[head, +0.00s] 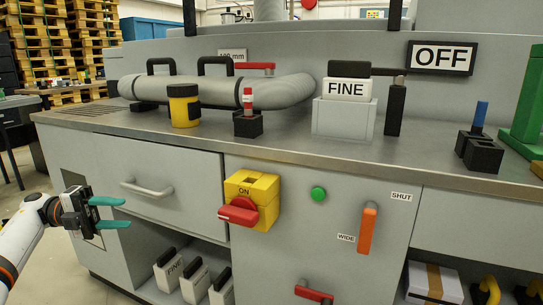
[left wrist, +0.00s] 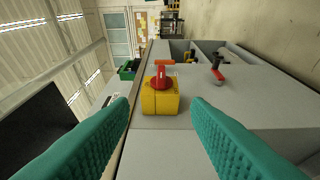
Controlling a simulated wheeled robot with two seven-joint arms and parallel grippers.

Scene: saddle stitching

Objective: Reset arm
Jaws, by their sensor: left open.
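My left gripper (head: 118,212) is open and empty at the left of the head view, in front of the grey cabinet. Its two teal fingers also show wide apart in the left wrist view (left wrist: 160,135). A yellow switch box (head: 262,190) marked ON, with a red handle (head: 238,211), is on the cabinet front to the right of the gripper. In the left wrist view the yellow box (left wrist: 160,102) and its red handle (left wrist: 164,76) appear between the fingers, farther off. The gripper is apart from the box. My right gripper is not in view.
The cabinet front has a drawer handle (head: 147,188), a green button (head: 318,193) and an orange lever (head: 367,230) between SHUT and WIDE labels. White FINE blocks (head: 195,280) stand on the lower shelf. A grey pipe (head: 210,90) and a FINE holder (head: 343,116) are on the worktop.

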